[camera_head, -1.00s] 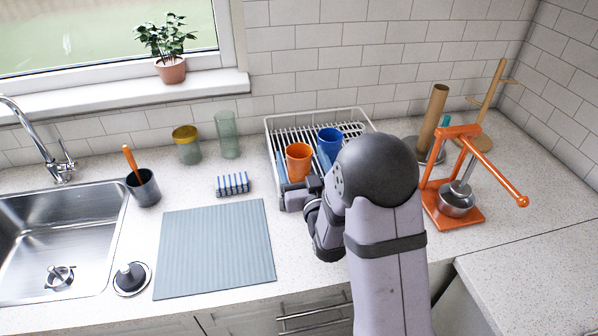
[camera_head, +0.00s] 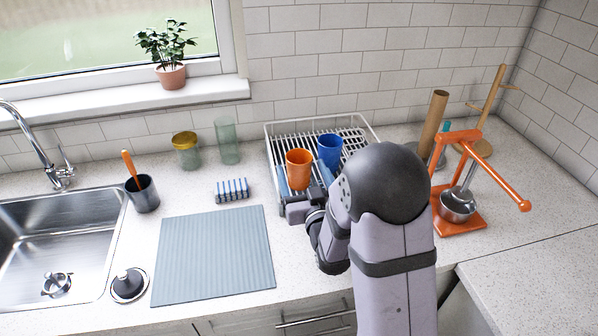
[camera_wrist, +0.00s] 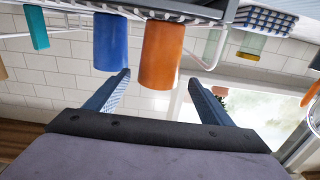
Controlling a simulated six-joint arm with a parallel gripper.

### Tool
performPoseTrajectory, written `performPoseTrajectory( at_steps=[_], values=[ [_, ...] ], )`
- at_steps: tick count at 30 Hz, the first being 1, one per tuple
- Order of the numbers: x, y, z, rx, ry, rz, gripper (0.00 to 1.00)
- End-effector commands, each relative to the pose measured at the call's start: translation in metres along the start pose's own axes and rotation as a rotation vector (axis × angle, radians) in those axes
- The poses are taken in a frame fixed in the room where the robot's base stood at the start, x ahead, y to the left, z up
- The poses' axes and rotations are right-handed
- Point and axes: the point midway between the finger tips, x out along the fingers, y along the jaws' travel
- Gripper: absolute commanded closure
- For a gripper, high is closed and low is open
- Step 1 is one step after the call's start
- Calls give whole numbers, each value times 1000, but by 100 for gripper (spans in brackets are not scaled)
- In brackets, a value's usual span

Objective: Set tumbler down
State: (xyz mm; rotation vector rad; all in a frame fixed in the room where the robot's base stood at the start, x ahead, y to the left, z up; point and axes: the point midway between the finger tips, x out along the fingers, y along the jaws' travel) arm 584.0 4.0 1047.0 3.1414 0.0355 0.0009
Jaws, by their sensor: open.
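The orange tumbler (camera_head: 299,171) stands upright in the white dish rack, at its front left. The blue tumbler (camera_head: 330,148) stands in the rack behind it and to the right. My gripper (camera_head: 300,190) is at the front of the rack, close to the orange tumbler, partly hidden behind my arm.
The dish rack (camera_head: 272,130) is near the wall. An orange press (camera_head: 462,215) stands right of my arm.

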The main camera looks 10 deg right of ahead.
Motion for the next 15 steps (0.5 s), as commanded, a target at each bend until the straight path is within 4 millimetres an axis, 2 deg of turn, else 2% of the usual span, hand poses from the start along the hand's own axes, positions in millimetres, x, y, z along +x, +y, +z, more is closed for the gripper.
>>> performPoseTrajectory(
  at_steps=[9,15],
  values=[
    [34,3,-4,0,-1,0,25],
    [48,3,-2,0,0,0,25]
  ],
)
